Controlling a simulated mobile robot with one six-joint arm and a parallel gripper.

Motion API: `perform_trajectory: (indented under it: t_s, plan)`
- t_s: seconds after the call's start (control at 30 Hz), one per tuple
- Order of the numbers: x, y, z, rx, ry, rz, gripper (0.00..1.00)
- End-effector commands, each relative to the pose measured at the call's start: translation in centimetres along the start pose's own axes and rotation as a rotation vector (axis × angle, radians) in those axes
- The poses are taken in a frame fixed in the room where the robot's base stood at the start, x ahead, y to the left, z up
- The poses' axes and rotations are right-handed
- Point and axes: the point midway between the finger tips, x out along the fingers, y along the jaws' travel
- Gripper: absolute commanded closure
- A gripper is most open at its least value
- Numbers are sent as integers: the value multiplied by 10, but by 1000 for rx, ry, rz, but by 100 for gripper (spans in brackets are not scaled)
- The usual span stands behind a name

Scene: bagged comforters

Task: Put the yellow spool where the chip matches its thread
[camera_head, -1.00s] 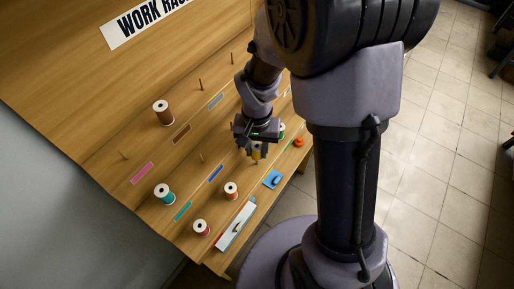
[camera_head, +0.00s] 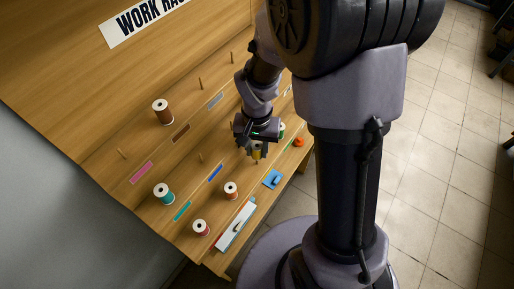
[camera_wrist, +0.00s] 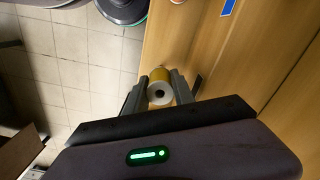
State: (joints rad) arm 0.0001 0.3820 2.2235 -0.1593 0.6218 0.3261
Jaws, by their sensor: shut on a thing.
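The yellow spool (camera_head: 257,154) is between the fingers of my gripper (camera_head: 257,149), over the right part of the rack's lower tier. In the wrist view the yellow spool (camera_wrist: 159,88), with its pale flange and dark hole, is held between both fingers of my gripper (camera_wrist: 159,90). Bare pegs stand on the rack, one near the left end (camera_head: 122,154), one at the upper back (camera_head: 200,84). Coloured chips lie before the places: pink (camera_head: 141,172), brown (camera_head: 181,133), grey-blue (camera_head: 216,100), blue (camera_head: 215,173), teal (camera_head: 183,211). I see no yellow chip; my arm hides part of the rack.
A brown spool (camera_head: 163,113), a teal spool (camera_head: 163,194), an orange-brown spool (camera_head: 231,190) and a red-pink spool (camera_head: 201,228) stand on the rack. A white tray (camera_head: 229,235), a blue item (camera_head: 273,180) and an orange item (camera_head: 299,142) lie near the front edge.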

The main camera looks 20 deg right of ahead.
Motion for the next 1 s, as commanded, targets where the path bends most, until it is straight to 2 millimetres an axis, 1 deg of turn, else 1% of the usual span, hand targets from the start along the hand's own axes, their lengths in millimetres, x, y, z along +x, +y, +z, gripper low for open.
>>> perform_trajectory:
  t_s: [0.27, 1.0]
  plan:
    - [1, 0, 0, 0, 0, 0, 100]
    - [12, 0, 0, 0, 0, 0, 100]
